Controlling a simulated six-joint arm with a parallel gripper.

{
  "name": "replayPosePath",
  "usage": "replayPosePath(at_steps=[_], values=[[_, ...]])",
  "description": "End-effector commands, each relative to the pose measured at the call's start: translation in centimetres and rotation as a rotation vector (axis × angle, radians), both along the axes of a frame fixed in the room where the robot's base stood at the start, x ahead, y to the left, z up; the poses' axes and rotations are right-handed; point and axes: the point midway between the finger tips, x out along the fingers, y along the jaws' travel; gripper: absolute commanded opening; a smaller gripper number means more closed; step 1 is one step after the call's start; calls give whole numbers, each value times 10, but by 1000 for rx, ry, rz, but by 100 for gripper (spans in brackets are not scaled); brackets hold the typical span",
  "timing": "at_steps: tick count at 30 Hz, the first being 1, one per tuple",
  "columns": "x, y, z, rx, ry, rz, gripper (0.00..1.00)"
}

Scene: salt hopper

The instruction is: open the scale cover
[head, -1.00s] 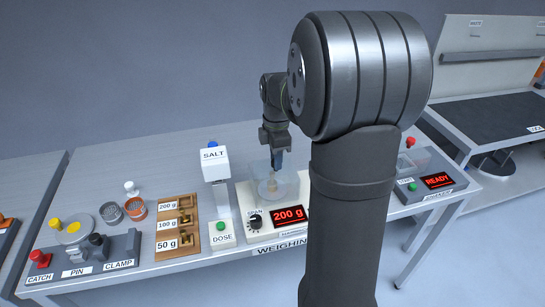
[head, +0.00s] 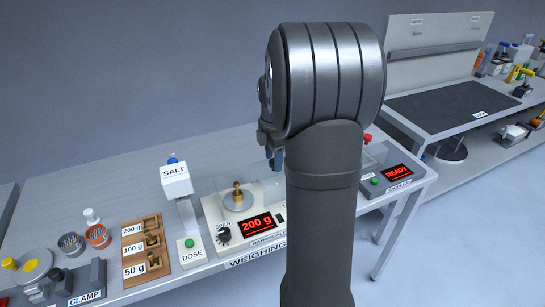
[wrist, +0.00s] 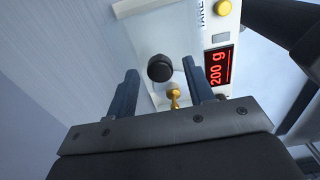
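The weighing scale (head: 212,207) shows 200 g, and a brass weight (head: 237,194) stands on its round pan. The see-through scale cover is too faint to make out its edges or position surely. In the wrist view, a round black knob (wrist: 160,68) shows near the brass weight (wrist: 174,95); it may be the cover's knob. My gripper (head: 275,158) is above and right of the weight in the head view, partly hidden by my arm. In the wrist view my gripper (wrist: 159,72) is open, with the knob framed between its fingertips and no visible contact.
The salt dispenser (head: 175,180) stands just left of the scale. A wooden weight tray (head: 130,246) and the clamp fixture (head: 98,272) are farther left. A unit with a READY display (head: 396,171) stands right. My arm hides part of the bench.

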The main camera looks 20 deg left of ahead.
Motion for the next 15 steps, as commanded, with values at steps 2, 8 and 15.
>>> replayPosePath(at_steps=[2,8,15], values=[[0,0,0,0,0,0,48],[0,0,0,-1,1,0,48],[0,0,28,1,-3,0,48]])
